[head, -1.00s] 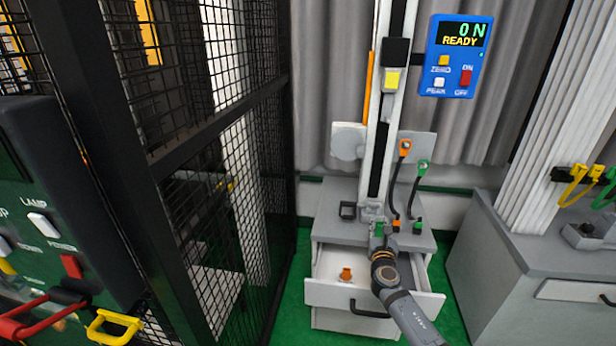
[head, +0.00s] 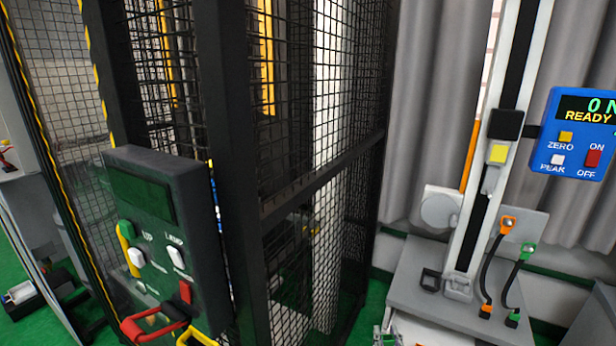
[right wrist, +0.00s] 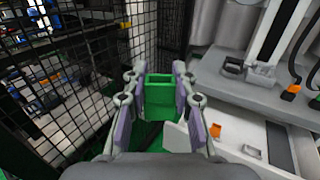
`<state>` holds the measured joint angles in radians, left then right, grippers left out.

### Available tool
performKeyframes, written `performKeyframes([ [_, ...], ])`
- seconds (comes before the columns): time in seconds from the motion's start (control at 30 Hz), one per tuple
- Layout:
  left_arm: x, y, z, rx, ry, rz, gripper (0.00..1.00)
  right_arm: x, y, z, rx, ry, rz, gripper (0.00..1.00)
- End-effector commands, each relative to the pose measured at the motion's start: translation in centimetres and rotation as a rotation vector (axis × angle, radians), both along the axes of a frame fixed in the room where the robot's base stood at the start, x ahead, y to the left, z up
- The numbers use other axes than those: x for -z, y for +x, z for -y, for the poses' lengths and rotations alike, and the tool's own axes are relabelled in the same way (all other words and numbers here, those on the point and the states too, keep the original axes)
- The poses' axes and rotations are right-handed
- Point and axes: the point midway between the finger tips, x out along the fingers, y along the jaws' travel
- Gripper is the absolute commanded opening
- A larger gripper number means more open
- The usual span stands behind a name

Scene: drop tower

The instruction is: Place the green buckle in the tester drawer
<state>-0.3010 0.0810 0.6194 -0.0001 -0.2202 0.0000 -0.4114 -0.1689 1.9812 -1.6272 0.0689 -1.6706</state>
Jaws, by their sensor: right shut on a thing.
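The green buckle (right wrist: 158,105), a small open green frame, is between the two fingers of my right gripper (right wrist: 160,92) in the right wrist view. The gripper is shut on it. In the head view only the tip of the right gripper (head: 388,338) shows at the bottom edge. The tester drawer (right wrist: 232,136) is pulled open. In the right wrist view it lies to the right of the held buckle, with an orange piece (right wrist: 215,130) inside. Most of the drawer is below the head picture. My left gripper is not in view.
The tester (head: 440,285) stands at the right, with orange and green cable plugs on its top. A black mesh cage (head: 335,160) stands to its left. A control box (head: 165,240) with red and yellow handles hangs at the cage. Green floor lies between.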

Motion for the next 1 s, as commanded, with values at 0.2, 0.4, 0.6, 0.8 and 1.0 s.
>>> performKeyframes([
  [0.2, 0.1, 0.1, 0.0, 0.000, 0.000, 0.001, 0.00, 0.9, -0.6, -0.2, -0.012, 0.004, -0.008, 0.03],
  [0.4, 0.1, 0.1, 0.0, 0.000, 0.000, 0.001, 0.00, 2.1, -1.9, -0.4, -0.020, 0.006, -0.007, 0.03],
  [0.6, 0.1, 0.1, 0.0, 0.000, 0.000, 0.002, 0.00, 2.9, -2.8, -0.1, -0.006, 0.004, -0.002, 0.03],
  [0.8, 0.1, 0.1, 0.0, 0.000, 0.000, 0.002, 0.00, 3.0, -3.0, 0.1, 0.001, 0.002, 0.000, 0.03],
  [1.0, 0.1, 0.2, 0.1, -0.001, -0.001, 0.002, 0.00, 3.0, -3.0, 0.1, 0.001, 0.001, -0.002, 0.03],
])
